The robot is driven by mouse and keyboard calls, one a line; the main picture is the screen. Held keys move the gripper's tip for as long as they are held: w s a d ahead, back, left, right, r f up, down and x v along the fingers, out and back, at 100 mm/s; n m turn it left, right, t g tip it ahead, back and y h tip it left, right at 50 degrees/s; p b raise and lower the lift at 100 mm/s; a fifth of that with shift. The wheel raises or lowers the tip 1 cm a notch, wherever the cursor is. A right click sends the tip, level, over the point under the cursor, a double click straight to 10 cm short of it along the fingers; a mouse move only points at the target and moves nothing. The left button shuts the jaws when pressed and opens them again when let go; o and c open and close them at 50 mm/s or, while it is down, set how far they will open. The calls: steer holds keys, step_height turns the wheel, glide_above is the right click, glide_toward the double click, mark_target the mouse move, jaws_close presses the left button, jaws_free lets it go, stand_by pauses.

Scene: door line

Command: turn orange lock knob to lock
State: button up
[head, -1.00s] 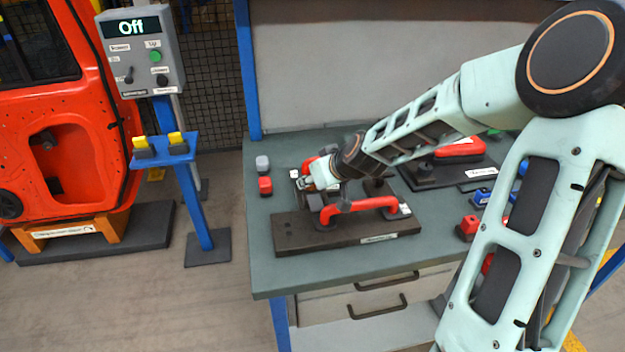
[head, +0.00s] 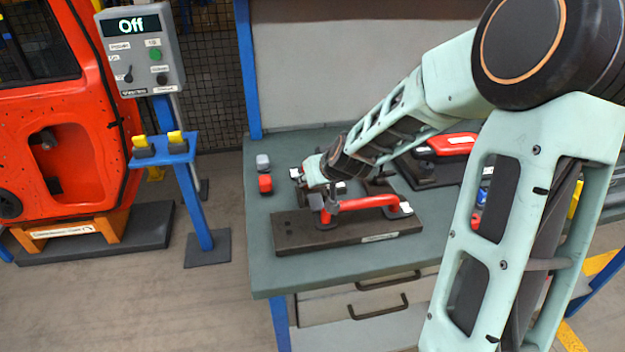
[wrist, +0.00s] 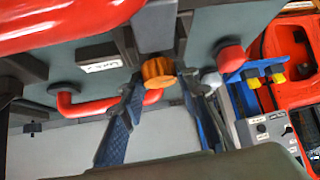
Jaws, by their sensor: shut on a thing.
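The orange lock knob (wrist: 157,70) shows in the wrist view as a ribbed orange disc. It sits between the two fingertips of my gripper (wrist: 160,82), which is shut on it. In the head view my gripper (head: 315,175) is over the back left part of the dark fixture board (head: 296,236), and my wrist and gripper hide the knob. A red bar handle (head: 362,203) is mounted on the same board, just in front of my gripper. It also shows in the wrist view (wrist: 88,108). I cannot tell the lock's state.
A red button block (head: 265,184) and a grey one (head: 262,162) stand left on the workbench (head: 268,262). A second fixture with a red handle (head: 452,144) is behind my arm. A control box reading "Off" (head: 142,52) and a red door (head: 75,120) stand left.

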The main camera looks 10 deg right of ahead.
steer(key=shift+a+r+m+h+p, duration=0.15)
steer(key=shift+a+m+h+p, duration=0.1)
steer(key=shift+m+h+p, duration=0.9)
steer(key=m+h+p, duration=0.1)
steer(key=m+p, duration=0.1)
steer(key=p, duration=0.5)
steer(key=shift+r+m+h, duration=0.15)
steer(key=shift+m+h, duration=0.2)
steer(key=m+h+p, duration=0.1)
steer(key=p, duration=0.3)
steer(key=shift+a, duration=0.15)
steer(key=m+g+h+p, duration=0.1)
steer(key=m+p, duration=0.1)
steer(key=p, duration=0.2)
steer(key=shift+p, duration=0.55)
steer(key=shift+f+m+h+p, duration=0.35)
steer(key=shift+m+h+p, duration=0.05)
steer(key=shift+m+p, duration=0.15)
steer(key=o, duration=1.2)
steer(key=shift+c, duration=0.2)
